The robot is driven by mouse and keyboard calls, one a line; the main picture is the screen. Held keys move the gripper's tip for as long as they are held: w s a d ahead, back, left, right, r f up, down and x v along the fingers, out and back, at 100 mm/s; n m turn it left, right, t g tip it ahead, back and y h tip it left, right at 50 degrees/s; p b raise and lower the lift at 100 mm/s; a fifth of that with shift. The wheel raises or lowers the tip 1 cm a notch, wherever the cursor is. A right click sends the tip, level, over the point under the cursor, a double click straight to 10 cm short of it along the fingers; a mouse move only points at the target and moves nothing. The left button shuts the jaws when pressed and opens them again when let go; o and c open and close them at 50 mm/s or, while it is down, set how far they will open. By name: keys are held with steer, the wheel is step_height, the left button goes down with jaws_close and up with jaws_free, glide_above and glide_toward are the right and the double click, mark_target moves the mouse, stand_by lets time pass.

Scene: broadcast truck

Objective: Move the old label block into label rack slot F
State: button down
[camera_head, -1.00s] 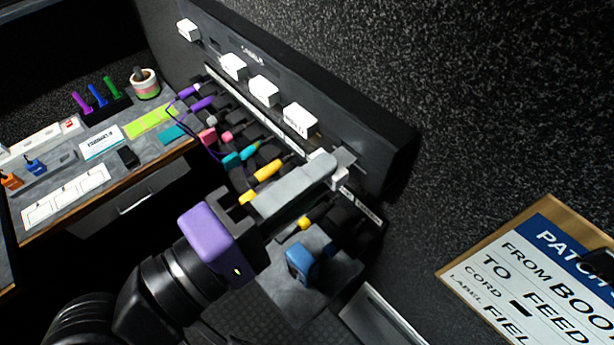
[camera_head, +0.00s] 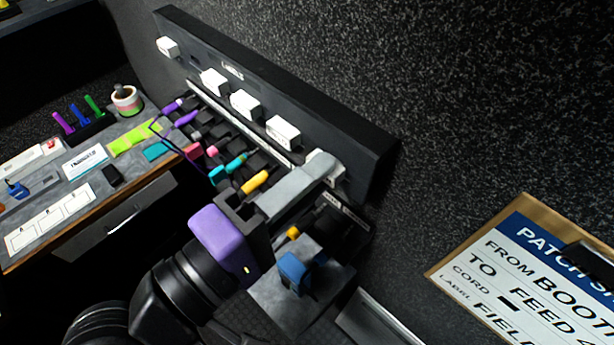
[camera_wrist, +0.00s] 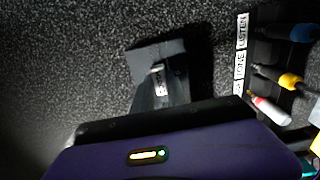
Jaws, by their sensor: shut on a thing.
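My gripper (camera_head: 318,172), with a purple body and grey fingers, reaches up to the right end of the dark panel (camera_head: 371,152). It is shut on a small white label block (camera_head: 327,162), which is partly hidden by the fingers. I cannot tell whether the block still touches the panel. In the wrist view a bit of the block (camera_wrist: 157,72) with dark print shows at the fingers.
Several other white blocks (camera_head: 246,105) line the panel above rows of coloured plugs (camera_head: 255,182). A blue item (camera_head: 293,270) sits on a grey surface below my gripper. The desk (camera_head: 135,182) holds pens, tape and cards. A patch sheet clipboard (camera_head: 530,265) is at right.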

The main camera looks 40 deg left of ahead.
steer(key=shift+w, duration=0.2)
steer(key=c, duration=1.3)
jaws_free()
steer(key=shift+o, duration=0.2)
steer(key=shift+s, duration=0.1)
steer(key=s+b, duration=0.2)
steer(key=s, duration=0.5)
steer(key=shift+s+a, duration=0.3)
